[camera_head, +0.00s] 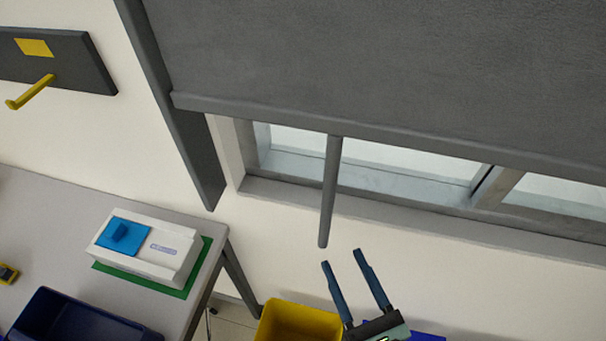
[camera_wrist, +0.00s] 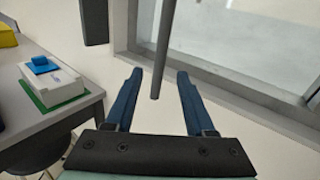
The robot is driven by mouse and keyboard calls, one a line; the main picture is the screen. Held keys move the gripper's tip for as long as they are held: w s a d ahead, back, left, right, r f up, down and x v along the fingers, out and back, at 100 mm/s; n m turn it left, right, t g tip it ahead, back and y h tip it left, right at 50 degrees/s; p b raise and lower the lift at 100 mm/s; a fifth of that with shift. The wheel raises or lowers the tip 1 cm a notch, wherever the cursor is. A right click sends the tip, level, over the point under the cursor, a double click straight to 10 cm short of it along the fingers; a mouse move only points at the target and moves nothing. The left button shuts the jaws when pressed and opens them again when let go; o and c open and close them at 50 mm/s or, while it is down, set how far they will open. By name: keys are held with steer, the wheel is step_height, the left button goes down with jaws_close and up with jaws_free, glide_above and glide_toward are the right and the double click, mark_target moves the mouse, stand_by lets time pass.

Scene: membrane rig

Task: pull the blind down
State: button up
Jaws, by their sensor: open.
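The grey blind (camera_head: 400,65) covers most of the window in the head view, with its bottom bar above the sill. A grey pull rod (camera_head: 329,195) hangs from the bar. In the wrist view the pull rod (camera_wrist: 162,55) hangs between the directions of the two fingers, its lower end near fingertip level. My gripper (camera_head: 342,257) is open, with two dark blue fingers pointing up toward the rod's lower end. In the head view the fingertips are just below and right of that end, apart from it. My gripper (camera_wrist: 160,74) appears empty in the wrist view.
A grey table (camera_head: 60,205) at left holds a white box (camera_head: 150,250) with a blue top on a green mat, and a dark blue bin (camera_head: 75,318). A yellow bin (camera_head: 293,322) stands below. A wall plate with a yellow hook (camera_head: 32,92) is at upper left.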

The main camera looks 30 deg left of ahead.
steer(key=shift+m, duration=0.4)
steer(key=p+x, duration=0.1)
steer(key=x, duration=0.3)
steer(key=p+x, duration=0.1)
steer(key=x, duration=0.3)
steer(key=p+x, duration=0.1)
steer(key=x, duration=0.3)
steer(key=shift+w+a+r, duration=0.25)
steer(key=shift+r, duration=0.05)
jaws_close()
stand_by(0.6)
